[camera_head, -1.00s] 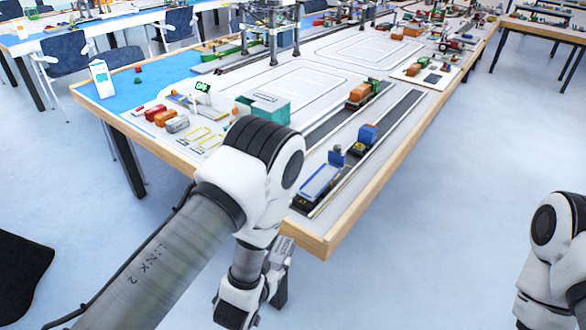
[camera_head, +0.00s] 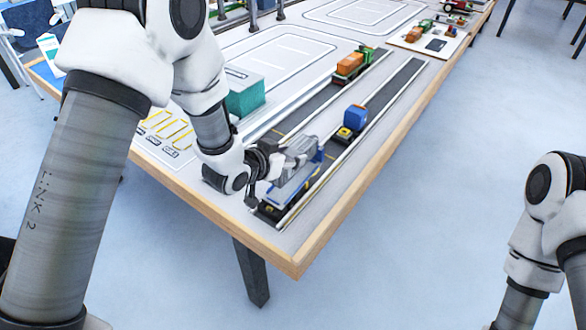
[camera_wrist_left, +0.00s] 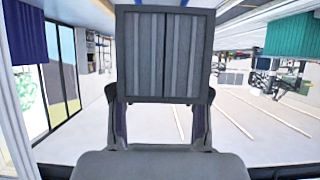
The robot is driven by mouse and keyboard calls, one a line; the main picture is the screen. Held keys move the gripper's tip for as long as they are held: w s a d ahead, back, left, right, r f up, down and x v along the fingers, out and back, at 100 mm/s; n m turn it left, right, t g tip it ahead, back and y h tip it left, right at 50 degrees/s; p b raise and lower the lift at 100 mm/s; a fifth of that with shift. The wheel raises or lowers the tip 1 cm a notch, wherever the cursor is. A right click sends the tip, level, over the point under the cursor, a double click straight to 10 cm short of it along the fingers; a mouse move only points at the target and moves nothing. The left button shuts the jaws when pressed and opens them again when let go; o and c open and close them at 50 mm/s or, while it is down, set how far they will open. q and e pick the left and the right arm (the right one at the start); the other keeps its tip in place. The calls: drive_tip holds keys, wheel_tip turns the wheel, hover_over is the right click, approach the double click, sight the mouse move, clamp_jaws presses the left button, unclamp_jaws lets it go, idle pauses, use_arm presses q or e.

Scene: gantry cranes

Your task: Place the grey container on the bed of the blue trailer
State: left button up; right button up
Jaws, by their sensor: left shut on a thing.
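My left gripper (camera_head: 268,168) is over the near end of the table and is shut on the grey container (camera_head: 300,150). In the left wrist view the container (camera_wrist_left: 163,55) is a ribbed grey box held upright between the two fingers (camera_wrist_left: 160,100). The blue trailer (camera_head: 284,196) stands on the dark road strip by the table's near corner, directly below the gripper. The gripper and container hide much of its bed. I cannot tell whether the container touches the bed. My right arm shows at the right edge, away from the table, with its gripper out of the picture.
A truck with a blue container (camera_head: 355,116) stands just beyond the trailer. A teal container (camera_head: 246,96) stands left of the road, and a green truck with an orange load (camera_head: 352,64) is farther back. The table's wooden edge (camera_head: 345,220) runs close by on the right.

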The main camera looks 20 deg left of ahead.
use_arm(q)
drive_tip(key=f, duration=0.5)
drive_tip(key=shift+w, duration=0.25)
drive_tip(key=o, duration=1.2)
drive_tip(key=shift+r, duration=0.1)
drive_tip(key=shift+o, duration=0.2)
drive_tip(key=b+v, duration=0.1)
drive_tip(key=v, duration=1.1)
drive_tip(key=shift+s, duration=0.1)
